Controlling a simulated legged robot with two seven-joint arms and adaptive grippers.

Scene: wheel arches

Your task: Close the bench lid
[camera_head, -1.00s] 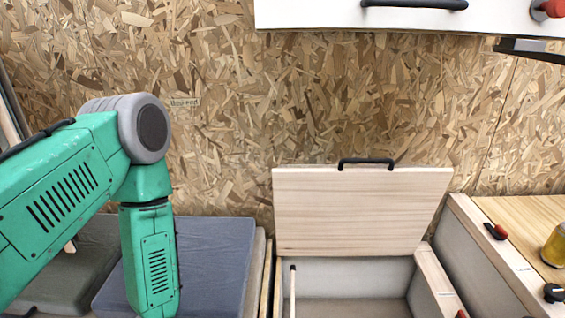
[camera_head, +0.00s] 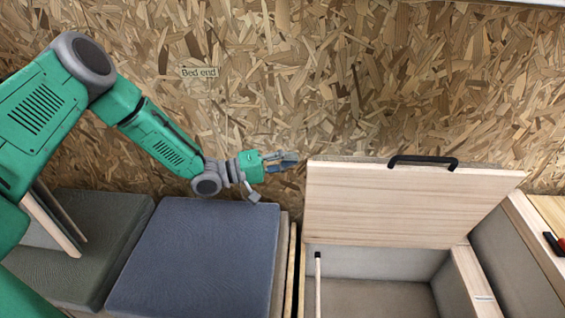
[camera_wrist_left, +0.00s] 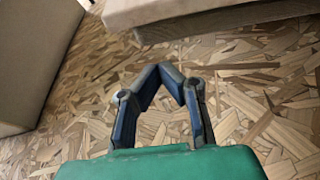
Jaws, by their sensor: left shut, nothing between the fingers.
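The bench lid (camera_head: 400,205) is a pale wooden panel with a black handle (camera_head: 422,162) on its top edge. It stands raised against the chipboard wall, and the grey bench box (camera_head: 375,298) below is open. A thin upright stick (camera_head: 318,285) stands at the left inside the box. My left gripper (camera_head: 290,160) is shut and empty, just left of the lid's upper left corner, pointing right. In the left wrist view the gripper's fingertips (camera_wrist_left: 172,72) meet, with a wooden edge (camera_wrist_left: 215,18) above them, probably the lid's. My right gripper is not in view.
Blue-grey (camera_head: 200,255) and green-grey cushions (camera_head: 85,235) lie left of the box. The chipboard wall (camera_head: 250,90) is close behind the gripper.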

